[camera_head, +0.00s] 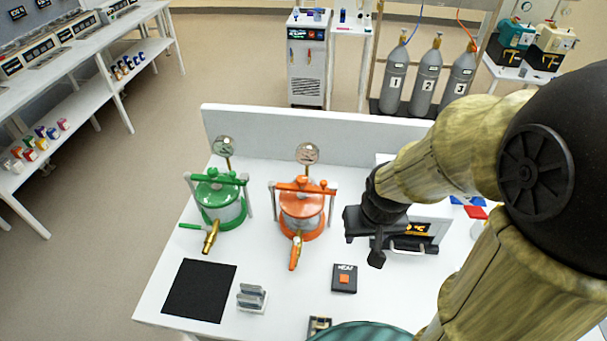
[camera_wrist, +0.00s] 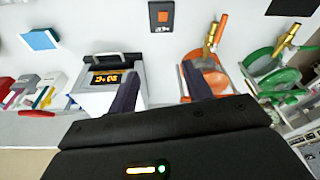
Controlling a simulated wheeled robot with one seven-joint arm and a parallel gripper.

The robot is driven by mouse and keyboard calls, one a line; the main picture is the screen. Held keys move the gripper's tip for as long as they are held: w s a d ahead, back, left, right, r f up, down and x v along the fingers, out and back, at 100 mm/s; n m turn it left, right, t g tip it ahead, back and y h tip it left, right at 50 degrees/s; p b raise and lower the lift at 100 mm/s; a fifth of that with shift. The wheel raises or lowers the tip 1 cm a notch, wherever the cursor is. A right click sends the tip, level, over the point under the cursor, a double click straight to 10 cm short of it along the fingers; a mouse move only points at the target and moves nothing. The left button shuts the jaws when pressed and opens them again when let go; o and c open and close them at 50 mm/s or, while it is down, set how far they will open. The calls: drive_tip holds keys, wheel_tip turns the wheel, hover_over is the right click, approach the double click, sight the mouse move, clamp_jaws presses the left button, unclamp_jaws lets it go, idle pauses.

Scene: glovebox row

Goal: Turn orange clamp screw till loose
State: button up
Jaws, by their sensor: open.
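The orange vessel (camera_head: 301,213) stands on the white bench with an orange clamp bar (camera_head: 303,187) across its lid. The orange clamp screw (camera_head: 323,184) appears as a small orange knob at the top of the bar; its exact shape is too small to tell. In the wrist view the orange vessel (camera_wrist: 213,78) is partly hidden behind one finger, and I cannot pick out the screw there. My gripper (camera_head: 366,243) is open and empty, above the bench to the right of the orange vessel and apart from it. The wrist view shows both dark fingers spread (camera_wrist: 160,90).
A green vessel (camera_head: 220,207) stands left of the orange one. A heater box with an orange display (camera_wrist: 105,80) is beneath my gripper. A black pad (camera_head: 199,290), a metal block (camera_head: 251,297) and a button box (camera_head: 344,279) lie in front. A low wall (camera_head: 300,130) runs behind.

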drive_tip(key=w+a+r+n+g, duration=0.1)
drive_tip(key=w+a+r, duration=0.1)
drive_tip(key=w, duration=0.4)
drive_tip(key=w+a+r+n, duration=0.1)
drive_tip(key=w+a+r, duration=0.15)
drive_tip(key=w, duration=0.25)
wheel_tip(320, 180, up, 7)
drive_tip(key=n+g+b, duration=0.2)
drive_tip(key=n, duration=0.1)
hover_over(302, 178)
drive_tip(key=shift+s, duration=0.15)
drive_tip(key=shift+f, duration=0.1)
wheel_tip(302, 178, down, 17)
drive_tip(key=p, duration=0.2)
drive_tip(key=shift+f+p, duration=0.15)
drive_tip(key=shift+p, duration=0.25)
drive_tip(key=c, duration=1)
